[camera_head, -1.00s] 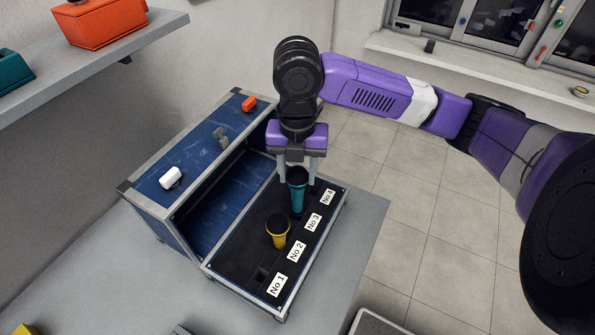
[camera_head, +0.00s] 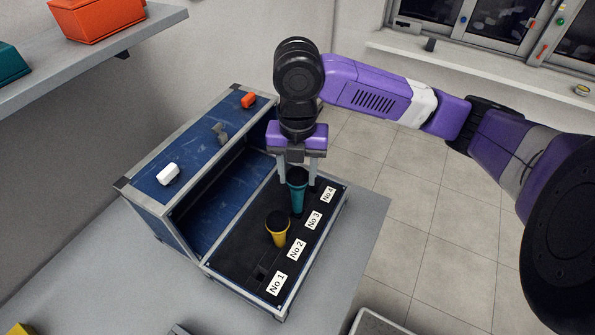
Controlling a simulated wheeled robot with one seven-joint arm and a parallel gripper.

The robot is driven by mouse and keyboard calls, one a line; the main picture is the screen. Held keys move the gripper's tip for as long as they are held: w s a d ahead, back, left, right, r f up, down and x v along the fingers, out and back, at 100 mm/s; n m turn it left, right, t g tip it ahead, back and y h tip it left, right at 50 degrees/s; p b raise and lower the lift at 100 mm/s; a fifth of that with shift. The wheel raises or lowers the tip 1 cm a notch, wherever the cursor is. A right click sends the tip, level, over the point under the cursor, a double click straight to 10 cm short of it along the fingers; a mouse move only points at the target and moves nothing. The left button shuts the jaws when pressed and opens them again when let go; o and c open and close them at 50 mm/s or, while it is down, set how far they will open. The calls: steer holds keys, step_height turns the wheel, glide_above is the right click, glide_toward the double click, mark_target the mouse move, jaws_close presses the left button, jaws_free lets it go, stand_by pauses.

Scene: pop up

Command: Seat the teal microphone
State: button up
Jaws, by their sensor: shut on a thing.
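The teal microphone (camera_head: 297,195) stands upright between the fingers of my gripper (camera_head: 297,176), which is shut on it. Its dark top sits at finger height and its teal body tapers downward. It is over the black foam tray (camera_head: 236,248) in line with the No 3 label (camera_head: 313,220). I cannot tell whether its lower end is inside a slot or just above one. A yellow microphone (camera_head: 278,232) stands in the tray by the No 2 label (camera_head: 297,247).
The slot by the No 1 label (camera_head: 277,283) looks empty. A blue case (camera_head: 190,150) behind the tray carries a white item (camera_head: 168,174), a grey item (camera_head: 219,133) and an orange item (camera_head: 248,100). A shelf (camera_head: 95,60) hangs upper left.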

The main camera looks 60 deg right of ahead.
steer(key=shift+f+b, duration=2.2)
steer(key=shift+f, duration=0.45)
steer(key=o, duration=1.4)
steer(key=shift+o, duration=0.2)
steer(key=shift+r, duration=0.1)
step_height(320, 180, up, 8)
steer(key=shift+f, duration=0.15)
